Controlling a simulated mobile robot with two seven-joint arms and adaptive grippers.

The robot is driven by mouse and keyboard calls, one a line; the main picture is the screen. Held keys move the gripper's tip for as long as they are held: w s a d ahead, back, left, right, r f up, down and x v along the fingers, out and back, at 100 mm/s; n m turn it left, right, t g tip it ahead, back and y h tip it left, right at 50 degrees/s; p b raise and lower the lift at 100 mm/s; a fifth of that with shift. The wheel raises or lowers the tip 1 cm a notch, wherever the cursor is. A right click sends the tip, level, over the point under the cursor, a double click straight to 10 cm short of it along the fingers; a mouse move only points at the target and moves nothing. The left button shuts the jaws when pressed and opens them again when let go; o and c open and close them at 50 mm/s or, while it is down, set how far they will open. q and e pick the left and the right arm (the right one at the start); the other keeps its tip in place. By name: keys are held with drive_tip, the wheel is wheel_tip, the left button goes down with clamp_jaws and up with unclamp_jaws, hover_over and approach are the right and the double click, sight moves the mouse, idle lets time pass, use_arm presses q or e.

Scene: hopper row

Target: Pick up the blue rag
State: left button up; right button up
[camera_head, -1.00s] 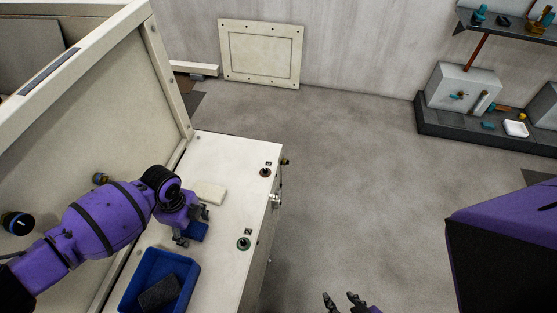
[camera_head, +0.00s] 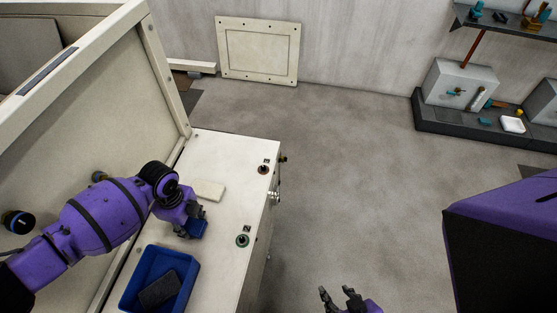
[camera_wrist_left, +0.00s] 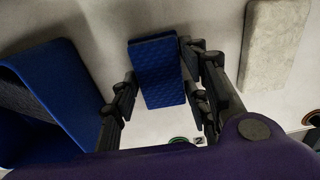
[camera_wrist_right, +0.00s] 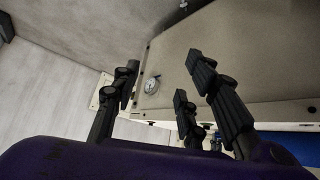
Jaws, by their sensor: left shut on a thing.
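The blue rag (camera_head: 198,230) is a small folded, quilted cloth above or on the white cabinet top. My left gripper (camera_head: 192,226) is shut on it. In the left wrist view the rag (camera_wrist_left: 158,72) sits between the fingers of my left gripper (camera_wrist_left: 160,88), with fingers touching both its long sides. I cannot tell for sure whether it is clear of the surface. My right gripper (camera_head: 340,299) is low in the head view, away from the cabinet. In the right wrist view its fingers (camera_wrist_right: 160,75) are spread and empty.
A blue bin (camera_head: 191,256) with a dark grey pad (camera_head: 159,290) stands beside the rag. A cream block (camera_head: 209,190) lies behind it. A raised lid (camera_head: 100,120) stands at left.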

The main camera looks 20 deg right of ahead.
sight(189, 224)
use_arm(q)
wheel_tip(189, 224, up, 4)
drive_tip(key=shift+w+f+p, duration=0.1)
drive_tip(key=shift+p, duration=0.7)
drive_tip(key=s+r+p, duration=0.2)
drive_tip(key=s+r, duration=0.2)
drive_tip(key=s, duration=0.3)
drive_tip(key=s+d+r+p, duration=0.1)
drive_tip(key=s+r+p, duration=0.1)
drive_tip(key=s+r, duration=0.2)
drive_tip(key=shift+s+d+r, duration=0.2)
drive_tip(key=shift+s+r, duration=0.05)
drive_tip(key=shift+s, duration=1.25)
use_arm(e)
drive_tip(key=w+a+r+t, duration=0.1)
drive_tip(key=w+a+r, duration=0.1)
drive_tip(key=w+r, duration=0.2)
drive_tip(key=shift+w+r+y, duration=0.3)
drive_tip(key=shift+w+r, duration=0.05)
drive_tip(key=shift+r, duration=0.95)
use_arm(q)
drive_tip(key=o, duration=0.6)
drive_tip(key=c, duration=0.7)
use_arm(e)
drive_tip(key=shift+a, duration=0.15)
